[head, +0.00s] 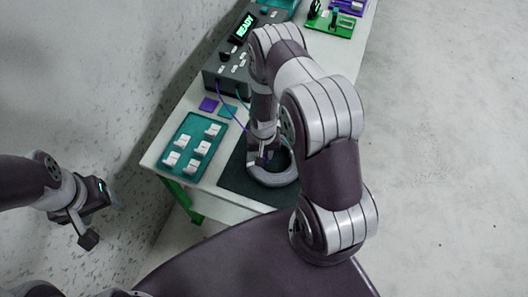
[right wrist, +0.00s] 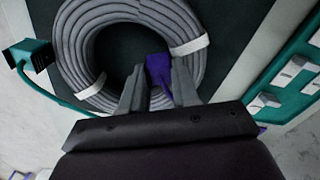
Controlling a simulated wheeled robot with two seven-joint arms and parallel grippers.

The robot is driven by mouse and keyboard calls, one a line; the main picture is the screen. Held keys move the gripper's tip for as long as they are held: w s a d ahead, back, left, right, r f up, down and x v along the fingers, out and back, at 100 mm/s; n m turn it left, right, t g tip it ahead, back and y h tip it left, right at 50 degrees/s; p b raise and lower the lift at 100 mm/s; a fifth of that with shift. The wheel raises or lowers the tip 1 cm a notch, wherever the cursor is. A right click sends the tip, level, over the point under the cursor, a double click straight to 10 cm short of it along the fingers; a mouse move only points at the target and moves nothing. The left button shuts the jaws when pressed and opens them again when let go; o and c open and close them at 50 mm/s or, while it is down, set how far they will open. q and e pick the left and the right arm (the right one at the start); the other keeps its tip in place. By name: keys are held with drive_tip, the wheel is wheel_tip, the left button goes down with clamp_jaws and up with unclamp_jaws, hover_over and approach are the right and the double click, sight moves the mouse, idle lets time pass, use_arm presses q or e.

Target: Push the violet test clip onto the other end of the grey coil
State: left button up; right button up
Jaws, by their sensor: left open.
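The grey coil (right wrist: 75,45) lies on a dark mat, tied with white bands; in the head view the coil (head: 272,180) is partly hidden by my right arm. The violet test clip (right wrist: 158,70) is between the fingers of my right gripper (right wrist: 160,92), which appears shut on it, over the coil's near side. A teal clip (right wrist: 28,52) with dark jaws is at the coil's left, its teal lead running below the coil. In the head view my right gripper (head: 262,158) is low over the coil. My left gripper (head: 102,220) is open and empty, left of the table.
A teal tray (head: 170,153) with several white pieces lies left of the mat (head: 232,178). A grey test box (head: 228,62) reading READY stands behind, with violet and teal leads. Violet and teal squares (head: 209,104) lie before it. Green and violet holders (head: 335,22) are farther back.

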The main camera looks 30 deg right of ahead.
drive_tip(key=o, duration=0.3)
drive_tip(key=shift+s+f, duration=0.2)
drive_tip(key=shift+o, duration=0.3)
drive_tip(key=shift+s+d, duration=0.1)
drive_tip(key=shift+r+p, duration=0.3)
drive_tip(key=r+p, duration=0.1)
drive_tip(key=r, duration=0.1)
drive_tip(key=r+p, duration=0.3)
drive_tip(key=r, duration=0.1)
drive_tip(key=shift+w+p, duration=0.3)
drive_tip(key=shift+p, duration=0.05)
drive_tip(key=shift+a+r, duration=0.2)
drive_tip(key=shift+r, duration=0.15)
